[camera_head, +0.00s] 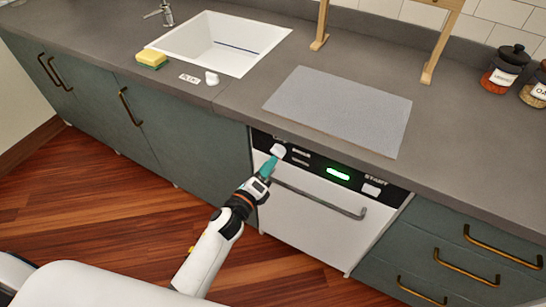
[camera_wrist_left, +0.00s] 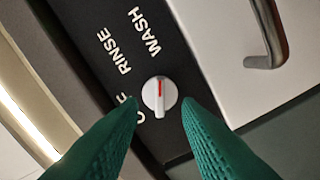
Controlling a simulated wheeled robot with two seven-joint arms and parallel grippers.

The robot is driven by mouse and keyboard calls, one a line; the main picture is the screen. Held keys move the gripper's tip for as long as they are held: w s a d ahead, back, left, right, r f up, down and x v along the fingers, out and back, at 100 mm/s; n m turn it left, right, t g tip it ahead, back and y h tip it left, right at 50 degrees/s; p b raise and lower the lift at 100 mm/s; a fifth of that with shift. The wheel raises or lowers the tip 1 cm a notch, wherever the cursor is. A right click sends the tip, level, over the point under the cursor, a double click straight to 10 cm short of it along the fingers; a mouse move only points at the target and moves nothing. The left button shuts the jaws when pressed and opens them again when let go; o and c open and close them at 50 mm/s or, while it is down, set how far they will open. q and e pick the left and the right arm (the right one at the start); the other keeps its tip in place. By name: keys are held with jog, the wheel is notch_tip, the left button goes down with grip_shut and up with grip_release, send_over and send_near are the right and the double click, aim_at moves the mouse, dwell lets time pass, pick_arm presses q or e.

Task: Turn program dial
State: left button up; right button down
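The program dial (camera_head: 278,150) is a white round knob at the left end of the dishwasher's black control panel. In the left wrist view the dial (camera_wrist_left: 159,96) shows a red mark pointing up the picture, with the printed words RINSE and WASH above it and OFF partly hidden by a finger. My left gripper (camera_head: 269,166) is at the dial. In the wrist view its two green fingertips (camera_wrist_left: 160,104) are apart, one on each side of the dial, with small gaps visible. I cannot tell how deep they reach. My right gripper is not in view.
The panel has a lit green display (camera_head: 338,174) and a START button (camera_head: 371,190). The dishwasher handle (camera_head: 318,199) sticks out below. The countertop (camera_head: 237,107) overhangs above, with a grey mat (camera_head: 340,105). The wooden floor in front is clear.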

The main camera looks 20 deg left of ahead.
aim_at(276, 155)
pick_arm(q)
jog(key=shift+x, duration=1.7)
grip_shut()
